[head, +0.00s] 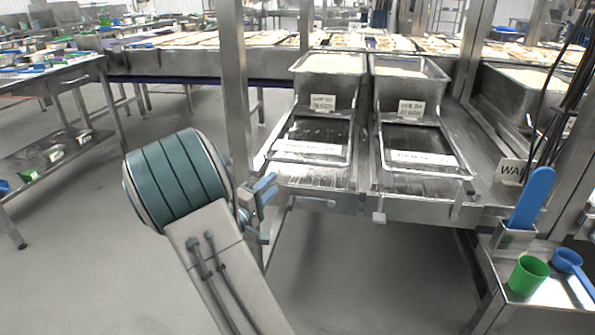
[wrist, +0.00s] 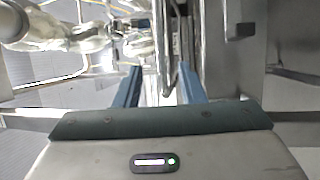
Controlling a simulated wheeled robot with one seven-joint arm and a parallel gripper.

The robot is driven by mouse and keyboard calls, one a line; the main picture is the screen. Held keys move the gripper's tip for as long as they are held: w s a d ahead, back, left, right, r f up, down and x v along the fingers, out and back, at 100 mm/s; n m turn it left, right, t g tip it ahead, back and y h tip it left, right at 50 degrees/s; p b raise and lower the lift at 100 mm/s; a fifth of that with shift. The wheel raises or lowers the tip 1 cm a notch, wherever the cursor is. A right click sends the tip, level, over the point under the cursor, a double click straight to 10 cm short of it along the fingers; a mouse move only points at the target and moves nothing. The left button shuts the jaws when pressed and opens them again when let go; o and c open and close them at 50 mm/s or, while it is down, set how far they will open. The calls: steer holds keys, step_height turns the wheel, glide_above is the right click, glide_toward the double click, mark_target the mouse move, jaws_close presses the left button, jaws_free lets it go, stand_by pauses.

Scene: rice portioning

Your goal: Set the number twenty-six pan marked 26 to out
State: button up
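Two steel pans of pale rice stand side by side at the back of the steel counter, a left pan (head: 328,82) and a right pan (head: 408,88). Each has a small white sign on its front; I cannot read a 26 on either. My gripper (head: 265,187) is at the counter's front left corner, left of and below the left pan's frame. In the wrist view its two blue fingers (wrist: 158,82) are apart. A thin metal bar (wrist: 166,50) shows between or beyond them; I cannot tell whether they touch it.
A steel post (head: 234,90) rises just behind my gripper. Wire frames with dark trays (head: 316,131) lie in front of the pans. A side stand at right holds a green cup (head: 528,275) and a blue scoop (head: 568,260). Open floor (head: 80,270) lies at left.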

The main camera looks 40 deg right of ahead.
steer(key=b+x, duration=0.2)
steer(key=x, duration=1.2)
steer(key=shift+w+a, duration=0.1)
steer(key=shift+w, duration=0.05)
steer(key=shift+a+f, duration=0.1)
jaws_close()
